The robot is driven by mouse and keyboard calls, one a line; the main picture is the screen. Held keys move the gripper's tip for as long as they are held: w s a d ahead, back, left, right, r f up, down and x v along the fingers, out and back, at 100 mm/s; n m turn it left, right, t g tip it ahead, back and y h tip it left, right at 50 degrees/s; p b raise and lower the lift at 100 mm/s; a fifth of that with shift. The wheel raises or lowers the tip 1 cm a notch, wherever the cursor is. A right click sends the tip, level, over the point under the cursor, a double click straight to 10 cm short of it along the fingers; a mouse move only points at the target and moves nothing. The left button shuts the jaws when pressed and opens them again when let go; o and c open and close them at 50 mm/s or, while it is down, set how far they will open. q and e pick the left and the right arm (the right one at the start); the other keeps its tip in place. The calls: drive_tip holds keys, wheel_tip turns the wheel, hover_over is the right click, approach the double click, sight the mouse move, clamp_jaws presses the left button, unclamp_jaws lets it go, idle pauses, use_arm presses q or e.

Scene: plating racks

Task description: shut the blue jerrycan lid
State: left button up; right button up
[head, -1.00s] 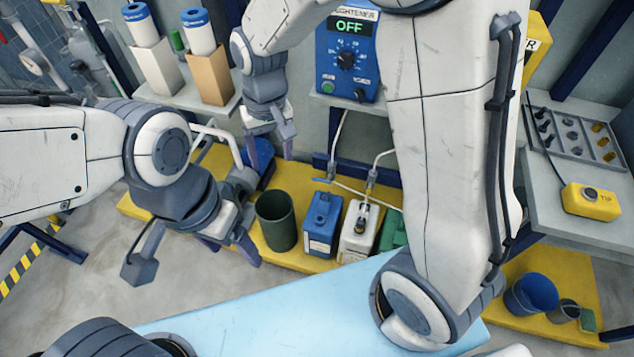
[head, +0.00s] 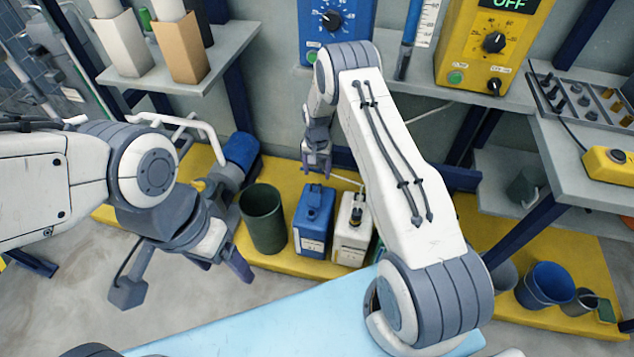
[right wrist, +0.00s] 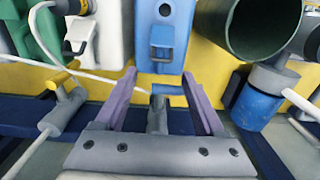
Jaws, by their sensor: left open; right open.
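The blue jerrycan (head: 312,226) stands upright on the yellow platform, between a green bin and a white jerrycan. In the right wrist view the jerrycan (right wrist: 178,20) is top centre, with a dark fitting on its top. A thin blue piece (right wrist: 170,88), which looks like its lid standing open, shows edge-on between my right fingers. My right gripper (head: 317,167) is open just behind and above the jerrycan; its fingers also show in the right wrist view (right wrist: 160,77). Whether they touch the piece, I cannot tell. My left gripper (head: 226,266) is open and empty, left of the green bin.
The white jerrycan (head: 352,232) stands close on the right, with a hose and fitting at its top. The dark green bin (head: 263,222) is on the left. A blue cylinder on piping (head: 240,150) is behind it. A shelf with a blue control box (head: 335,20) overhangs behind.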

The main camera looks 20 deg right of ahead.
hover_over(315, 195)
drive_tip(key=w+d, duration=0.1)
drive_tip(key=w, duration=0.1)
wheel_tip(315, 195, down, 5)
drive_tip(key=shift+d+f+b, duration=0.15)
drive_tip(key=shift+b, duration=0.2)
clamp_jaws()
drive_tip(key=shift+s, duration=0.1)
drive_tip(key=shift+s+d, duration=0.15)
drive_tip(key=shift+d, duration=0.05)
idle(0.7)
